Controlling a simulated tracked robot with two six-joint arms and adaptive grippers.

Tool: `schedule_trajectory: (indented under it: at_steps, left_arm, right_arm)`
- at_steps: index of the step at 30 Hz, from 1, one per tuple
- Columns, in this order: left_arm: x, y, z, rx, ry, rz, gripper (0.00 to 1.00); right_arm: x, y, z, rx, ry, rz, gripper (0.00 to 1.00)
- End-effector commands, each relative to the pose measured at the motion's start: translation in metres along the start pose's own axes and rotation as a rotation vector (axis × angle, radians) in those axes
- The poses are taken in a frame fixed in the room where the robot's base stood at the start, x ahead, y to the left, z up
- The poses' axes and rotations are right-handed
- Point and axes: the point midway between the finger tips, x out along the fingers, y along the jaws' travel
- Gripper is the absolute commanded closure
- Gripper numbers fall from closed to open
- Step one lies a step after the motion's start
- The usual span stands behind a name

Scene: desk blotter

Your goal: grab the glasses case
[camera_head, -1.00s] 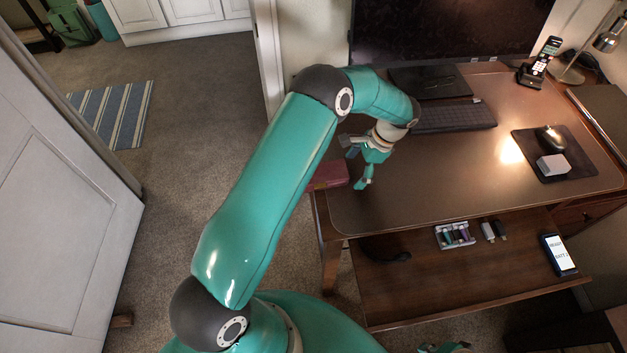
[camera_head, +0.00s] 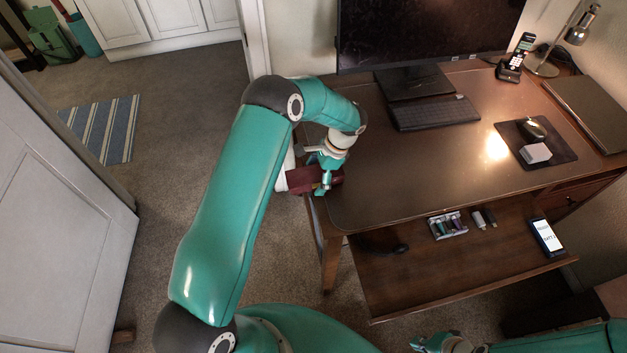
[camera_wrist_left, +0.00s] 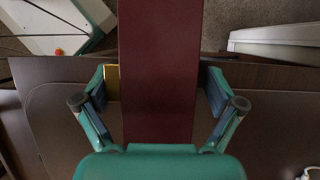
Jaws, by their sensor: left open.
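The dark red glasses case (camera_head: 301,179) lies at the left end of the desk, partly covered by my left gripper (camera_head: 323,175). In the left wrist view the case (camera_wrist_left: 160,45) runs lengthwise up the middle, between the two fingers. My left gripper (camera_wrist_left: 160,88) is open, one finger on each side, with a visible gap to the case on both sides. The near end of the case is hidden behind the gripper's body. My right gripper (camera_head: 432,343) shows at the bottom edge of the head view, away from the case; its jaws are unclear.
The brown blotter (camera_head: 420,160) is mostly clear. A keyboard (camera_head: 434,112) and monitor (camera_head: 430,35) stand behind. The pulled-out drawer (camera_head: 450,275) holds small items and a phone (camera_head: 545,236). Carpeted floor lies left of the desk.

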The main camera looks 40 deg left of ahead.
Motion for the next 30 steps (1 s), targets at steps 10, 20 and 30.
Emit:
schedule_trajectory:
  at_steps: [10, 20, 30]
  left_arm:
    - [-0.002, 0.001, -0.004, 0.008, 0.0, -0.003, 0.49]
    - [-0.003, 0.002, -0.005, 0.009, 0.001, -0.003, 0.6]
    - [-0.029, 0.001, 0.005, 0.007, 0.004, -0.006, 0.6]
  right_arm:
    - [0.0, 0.0, 0.0, 0.0, 0.0, 0.0, 1.0]
    - [0.0, 0.0, 0.0, 0.0, 0.0, 0.0, 1.0]
    - [0.007, 0.003, 0.0, 0.0, 0.0, 0.0, 1.0]
